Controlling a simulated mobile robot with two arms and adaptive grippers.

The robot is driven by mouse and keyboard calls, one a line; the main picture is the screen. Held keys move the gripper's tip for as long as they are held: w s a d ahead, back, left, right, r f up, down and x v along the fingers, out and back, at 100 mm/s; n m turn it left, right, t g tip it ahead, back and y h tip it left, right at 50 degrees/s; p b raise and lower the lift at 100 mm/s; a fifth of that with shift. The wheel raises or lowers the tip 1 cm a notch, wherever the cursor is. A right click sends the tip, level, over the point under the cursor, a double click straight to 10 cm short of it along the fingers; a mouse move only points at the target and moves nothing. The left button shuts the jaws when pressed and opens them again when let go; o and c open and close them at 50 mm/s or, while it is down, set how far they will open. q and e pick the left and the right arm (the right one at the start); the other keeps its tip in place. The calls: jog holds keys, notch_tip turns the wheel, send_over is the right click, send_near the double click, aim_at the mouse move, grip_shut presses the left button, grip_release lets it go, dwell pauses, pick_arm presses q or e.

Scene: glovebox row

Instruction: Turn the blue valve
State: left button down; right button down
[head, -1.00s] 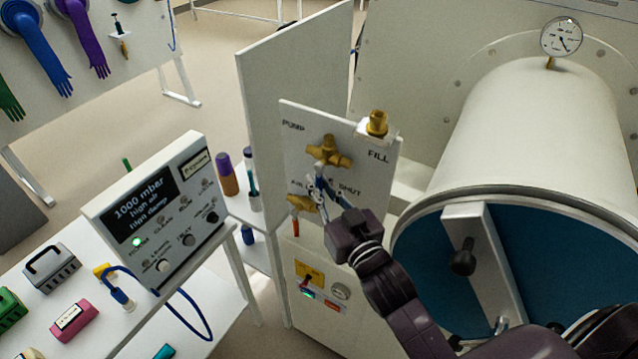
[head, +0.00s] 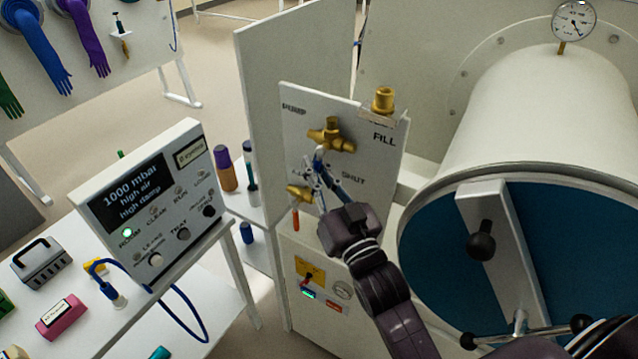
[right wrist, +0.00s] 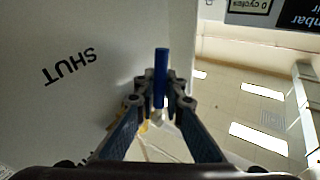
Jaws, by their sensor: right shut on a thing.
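The blue valve handle (right wrist: 160,75) shows in the right wrist view as a narrow upright blue bar between my fingertips. My right gripper (right wrist: 161,100) is shut on it. In the head view my right gripper (head: 319,163) reaches up to the white valve panel (head: 372,150), just below the upper brass valve body (head: 331,136). The fingers hide most of the handle there. The panel reads PUMP, FILL and SHUT, and another label is partly covered. My left gripper is not in view.
A lower brass fitting (head: 300,192) sits close beside my right fingers. A brass port (head: 383,100) tops the panel. A large white chamber (head: 535,125) with a blue door and dial gauge (head: 573,20) stands right. A control box (head: 150,200) reading 1000 mbar stands left.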

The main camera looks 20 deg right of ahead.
jog(key=m+t+b, duration=0.1)
jog(key=b, duration=0.2)
jog(key=w+m+t+h+b, duration=0.1)
jog(key=b, duration=0.2)
jog(key=shift+a+f+m+t, duration=0.1)
jog(key=shift+a+m+t, duration=0.2)
jog(key=shift+a, duration=0.05)
jog(key=shift+w+a+r+m+t+b, duration=0.15)
jog(key=shift+r+m+t+b, duration=0.35)
jog(key=shift+b, duration=0.3)
jog(key=c, duration=2)
grip_release()
jog(key=v, duration=1.2)
jog(key=shift+a, duration=0.15)
